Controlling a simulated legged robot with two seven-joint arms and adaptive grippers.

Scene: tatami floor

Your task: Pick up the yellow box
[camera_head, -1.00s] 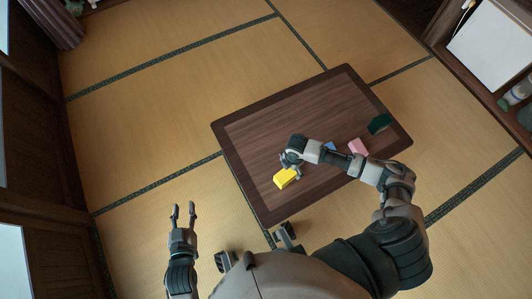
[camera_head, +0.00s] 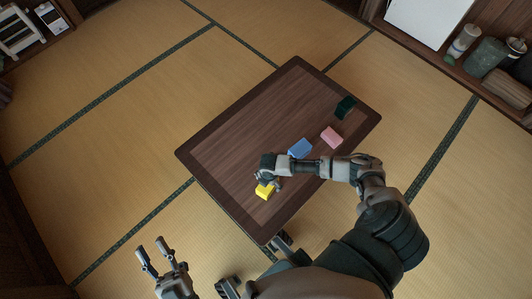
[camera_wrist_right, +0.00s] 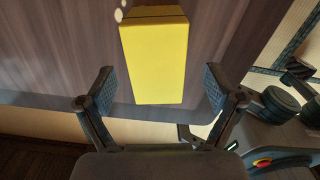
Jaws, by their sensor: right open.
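The yellow box (camera_head: 264,191) lies on the brown table near its lower left edge in the head view, partly covered by my right gripper. In the right wrist view the yellow box (camera_wrist_right: 153,62) is large, with its near end toward the space between the two fingers. My right gripper (camera_wrist_right: 158,86) is open, one finger to each side of the box, with gaps showing. In the head view my right gripper (camera_head: 269,182) is right above the box. My left gripper (camera_head: 158,256) is open and empty over the floor at the lower left.
On the table (camera_head: 215,146) stand a blue box (camera_head: 300,148), a pink box (camera_head: 331,137) and a dark green box (camera_head: 345,106), in a row toward the upper right. The tatami floor around is clear. A shelf with jars (camera_head: 485,57) is at the upper right.

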